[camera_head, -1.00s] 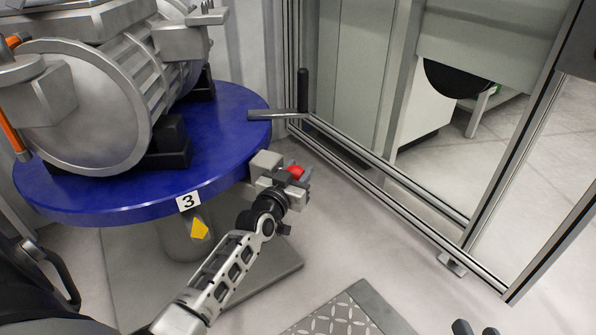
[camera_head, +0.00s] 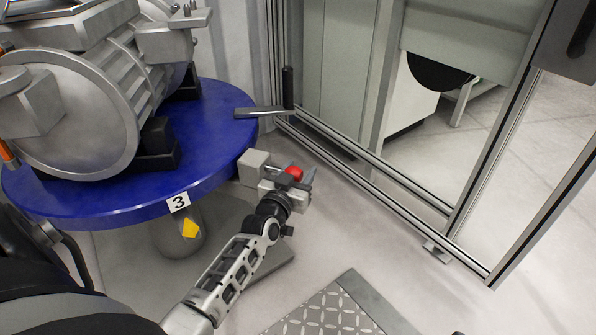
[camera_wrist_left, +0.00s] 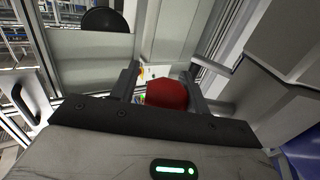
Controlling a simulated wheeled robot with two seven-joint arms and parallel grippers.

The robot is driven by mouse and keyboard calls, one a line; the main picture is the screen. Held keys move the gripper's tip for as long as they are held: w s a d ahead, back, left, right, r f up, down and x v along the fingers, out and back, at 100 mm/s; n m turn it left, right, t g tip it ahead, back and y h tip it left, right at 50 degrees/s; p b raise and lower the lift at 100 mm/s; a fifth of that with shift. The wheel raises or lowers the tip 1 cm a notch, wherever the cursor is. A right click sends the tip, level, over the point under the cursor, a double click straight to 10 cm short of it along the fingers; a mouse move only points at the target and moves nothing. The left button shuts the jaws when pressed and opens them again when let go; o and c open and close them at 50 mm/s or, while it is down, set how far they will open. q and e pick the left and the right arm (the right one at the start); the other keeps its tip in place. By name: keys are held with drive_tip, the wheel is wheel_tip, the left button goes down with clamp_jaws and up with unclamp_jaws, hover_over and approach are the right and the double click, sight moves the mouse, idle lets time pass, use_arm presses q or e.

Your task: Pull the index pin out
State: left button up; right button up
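The index pin has a red knob (camera_head: 293,173) and a thin metal shaft reaching to a grey block (camera_head: 254,168) at the rim of the blue turntable (camera_head: 215,170). A short length of shaft shows between block and knob. My left gripper (camera_head: 294,180) is around the knob, with its fingers on either side. In the left wrist view the red knob (camera_wrist_left: 167,95) sits between the two fingers, closer to the right one. The shaft's inner end is hidden in the block. My right gripper is not clearly in view.
A grey metal drive unit (camera_head: 75,120) rests on black supports on the turntable. A metal lever with a black upright handle (camera_head: 288,88) stands at the turntable's far edge. Aluminium frame rails (camera_head: 370,180) run on the right. The floor between is clear, with a tread plate (camera_head: 335,310) in front.

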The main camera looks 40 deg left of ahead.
use_arm(q)
drive_tip(key=p+v, duration=0.4)
drive_tip(key=v, duration=1.2)
use_arm(e)
drive_tip(key=shift+d+f+g+h, duration=0.35)
drive_tip(key=shift+f+g, duration=0.1)
drive_tip(key=shift+f, duration=0.2)
drive_tip(key=shift+d+f+g+h, duration=0.35)
drive_tip(key=shift+f+g, duration=0.1)
drive_tip(key=shift+f, duration=0.15)
use_arm(q)
drive_tip(key=shift+p, duration=0.3)
